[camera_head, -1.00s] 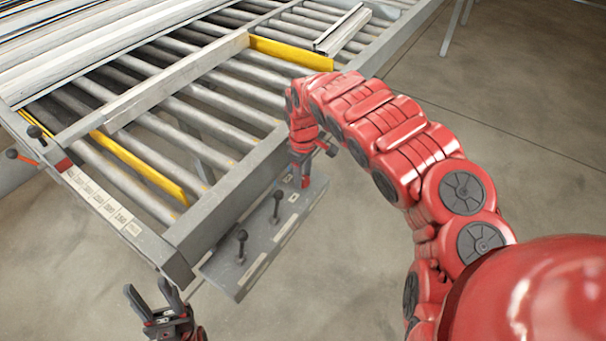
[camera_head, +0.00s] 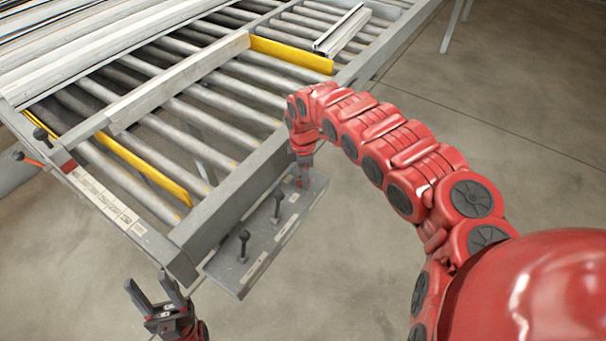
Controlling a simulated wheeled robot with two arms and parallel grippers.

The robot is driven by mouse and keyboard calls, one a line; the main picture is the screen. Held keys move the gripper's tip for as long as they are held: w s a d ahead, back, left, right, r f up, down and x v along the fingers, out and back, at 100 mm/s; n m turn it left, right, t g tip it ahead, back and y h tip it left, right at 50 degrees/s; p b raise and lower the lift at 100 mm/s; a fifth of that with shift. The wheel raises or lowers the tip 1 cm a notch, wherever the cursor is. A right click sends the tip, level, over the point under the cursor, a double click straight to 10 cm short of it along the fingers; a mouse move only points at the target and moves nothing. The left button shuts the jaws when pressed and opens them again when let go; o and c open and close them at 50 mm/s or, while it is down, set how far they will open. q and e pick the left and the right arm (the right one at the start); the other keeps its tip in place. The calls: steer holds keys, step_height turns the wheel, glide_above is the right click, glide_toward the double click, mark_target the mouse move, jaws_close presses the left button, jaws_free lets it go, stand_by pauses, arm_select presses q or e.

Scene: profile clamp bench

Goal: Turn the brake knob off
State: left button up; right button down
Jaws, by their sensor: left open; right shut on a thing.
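A grey panel (camera_head: 262,238) is fixed along the near side of the roller bench. Two black ball-topped knobs stand upright on it, a near knob (camera_head: 244,244) and a middle knob (camera_head: 277,204). My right gripper (camera_head: 305,183) points down at the far end of the panel, shut on a knob there that its fingers mostly hide. The panel labels are too small to read, so I cannot tell by marking which knob is the brake. My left gripper (camera_head: 154,294) is open and empty, below and left of the panel, touching nothing.
The roller bench (camera_head: 215,225) fills the upper left, with yellow strips (camera_head: 150,168) and a pale bar (camera_head: 180,80) across the rollers. Another black knob (camera_head: 41,134) and an orange-red lever (camera_head: 32,161) sit at its left corner. Floor right of the panel is clear.

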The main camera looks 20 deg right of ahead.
steer(key=n, duration=0.2)
steer(key=shift+d+n+b, duration=0.1)
steer(key=shift+n+b, duration=0.3)
steer(key=shift+f+n+b, duration=0.1)
steer(key=shift+n+b, duration=0.3)
steer(key=shift+n, duration=0.4)
steer(key=n+b, duration=0.2)
steer(key=n, duration=0.1)
steer(key=shift+n, duration=0.3)
steer(key=shift+n+b, duration=0.3)
steer(key=shift+n, duration=0.1)
steer(key=shift+c, duration=1.8)
jaws_free()
